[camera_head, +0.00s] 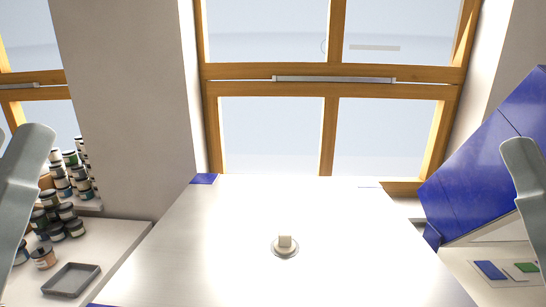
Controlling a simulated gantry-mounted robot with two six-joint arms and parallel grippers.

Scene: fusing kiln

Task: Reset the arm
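My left arm shows as a grey link at the left edge and my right arm as a grey link at the right edge. Neither gripper is in view, so I cannot see their fingers or whether they hold anything. A small pale block (285,240) sits on a small round dish (286,253) on the white table (220,225), near its middle. Both arms are apart from the block and dish in the picture.
Several jars (68,215) and a grey tray (71,281) stand on the left counter (118,240). A blue panel (480,160) leans over the right side, above blue (490,270) and green (526,267) pieces. The table is otherwise clear. A wood-framed window (330,88) is behind.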

